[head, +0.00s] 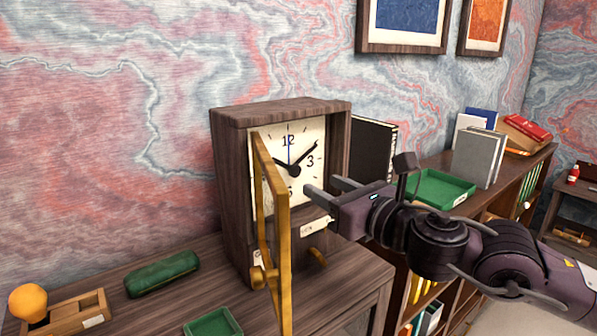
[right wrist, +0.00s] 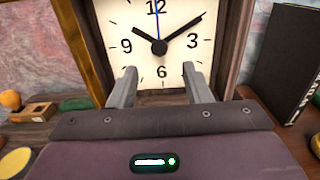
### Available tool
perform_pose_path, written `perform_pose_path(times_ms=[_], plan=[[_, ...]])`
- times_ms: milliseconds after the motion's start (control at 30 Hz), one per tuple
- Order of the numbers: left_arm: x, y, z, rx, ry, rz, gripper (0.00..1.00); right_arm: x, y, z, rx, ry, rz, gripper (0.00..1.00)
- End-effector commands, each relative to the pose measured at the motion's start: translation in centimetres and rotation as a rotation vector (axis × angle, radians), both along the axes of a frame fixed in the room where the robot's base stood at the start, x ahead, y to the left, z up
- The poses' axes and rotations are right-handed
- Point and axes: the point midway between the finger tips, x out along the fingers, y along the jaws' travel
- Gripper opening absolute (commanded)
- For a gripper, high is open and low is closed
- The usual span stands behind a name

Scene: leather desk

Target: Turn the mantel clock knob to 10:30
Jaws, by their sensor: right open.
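The mantel clock (head: 228,180) is a dark wooden box with a cream dial (head: 312,133). Its brass-framed door (head: 283,235) stands open, swung out at the dial's left. In the right wrist view, the short black hand (right wrist: 142,36) points near 10 and the long black hand (right wrist: 185,28) just short of 2. A thin blue hand points to 12. A dark round knob (right wrist: 159,46) sits at the dial's centre. My right gripper (head: 321,187) is open and empty before the dial's lower part; its fingertips (right wrist: 159,71) show below the knob, apart from it. My left gripper is out of view.
A brass piece (head: 318,256) juts from the clock's lower front. A dark book (head: 372,150) stands to its right, then a green tray (head: 440,188) and grey books (head: 478,158). A green case (head: 162,273) and a wooden box (head: 75,312) lie at the left.

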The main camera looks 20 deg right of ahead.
Motion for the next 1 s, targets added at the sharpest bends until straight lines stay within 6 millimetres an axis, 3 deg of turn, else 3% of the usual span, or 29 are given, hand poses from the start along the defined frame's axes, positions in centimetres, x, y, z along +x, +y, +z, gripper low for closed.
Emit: perform_pose_path(times_ms=[533,1000], plan=[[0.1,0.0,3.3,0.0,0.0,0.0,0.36,5.9,2.2,0.2,0.008,0.003,0.001,0.44],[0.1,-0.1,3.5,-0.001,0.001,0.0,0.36,6.8,2.6,-0.1,0.004,0.004,0.0,0.42]])
